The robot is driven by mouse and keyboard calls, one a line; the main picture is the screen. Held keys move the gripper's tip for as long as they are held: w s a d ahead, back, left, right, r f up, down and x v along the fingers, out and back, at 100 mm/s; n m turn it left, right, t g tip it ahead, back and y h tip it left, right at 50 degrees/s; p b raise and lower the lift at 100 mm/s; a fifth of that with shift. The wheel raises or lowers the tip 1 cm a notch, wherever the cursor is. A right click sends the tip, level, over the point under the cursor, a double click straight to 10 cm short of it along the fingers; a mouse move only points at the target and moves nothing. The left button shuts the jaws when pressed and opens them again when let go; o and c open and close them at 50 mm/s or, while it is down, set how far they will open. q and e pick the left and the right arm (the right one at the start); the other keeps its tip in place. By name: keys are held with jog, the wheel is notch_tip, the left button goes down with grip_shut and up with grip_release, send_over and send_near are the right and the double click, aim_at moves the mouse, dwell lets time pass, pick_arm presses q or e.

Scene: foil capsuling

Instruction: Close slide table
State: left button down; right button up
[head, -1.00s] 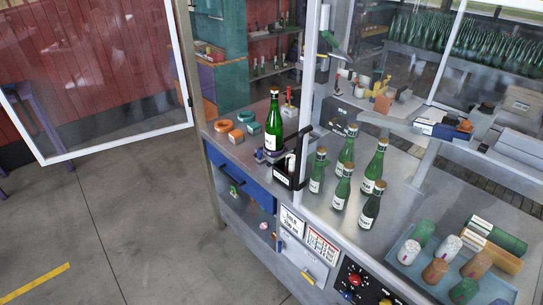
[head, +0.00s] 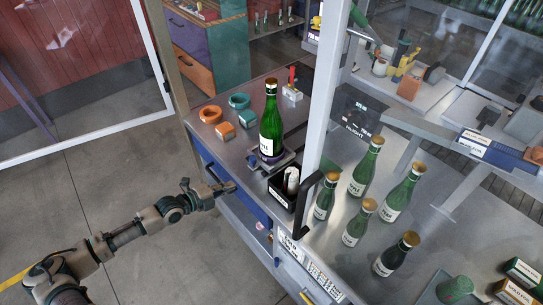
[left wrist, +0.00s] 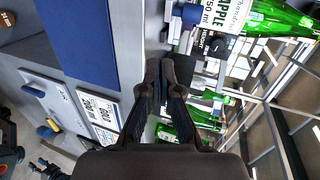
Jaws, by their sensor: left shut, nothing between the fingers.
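The slide table (head: 275,163) appears to be the small low stage on the metal counter. A green bottle (head: 270,125) with a white label stands upright on it. My left gripper (head: 231,187) is at the counter's front edge, in front of the stage. It is shut and empty, and its fingertips (left wrist: 167,65) also show in the left wrist view. I cannot tell whether it touches the stage. My right gripper is out of view.
A black box (head: 281,195) with a pale roll stands right of the stage, near the white frame post (head: 331,90) and black handle (head: 317,205). Several bottles (head: 365,167) stand further right. Orange rings (head: 211,114) and small blocks (head: 226,131) lie left. Blue panel (head: 245,200) fronts the counter.

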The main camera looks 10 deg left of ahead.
pick_arm(q)
jog(key=p, duration=0.3)
send_near(266, 170)
jog(key=x, duration=0.5)
jog(key=shift+w+d+f, duration=0.1)
jog(key=shift+w, duration=0.05)
jog(key=shift+w+d, duration=0.3)
jog(key=shift+w, duration=0.05)
jog(key=shift+w+d+f, duration=0.1)
jog(key=shift+w+f, duration=0.1)
jog(key=shift+w, duration=0.05)
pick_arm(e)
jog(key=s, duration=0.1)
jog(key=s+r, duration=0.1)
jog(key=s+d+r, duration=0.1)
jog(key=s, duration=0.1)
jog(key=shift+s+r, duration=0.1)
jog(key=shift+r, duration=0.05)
pick_arm(q)
jog(key=shift+d+r+p, duration=0.1)
jog(key=shift+p, duration=0.2)
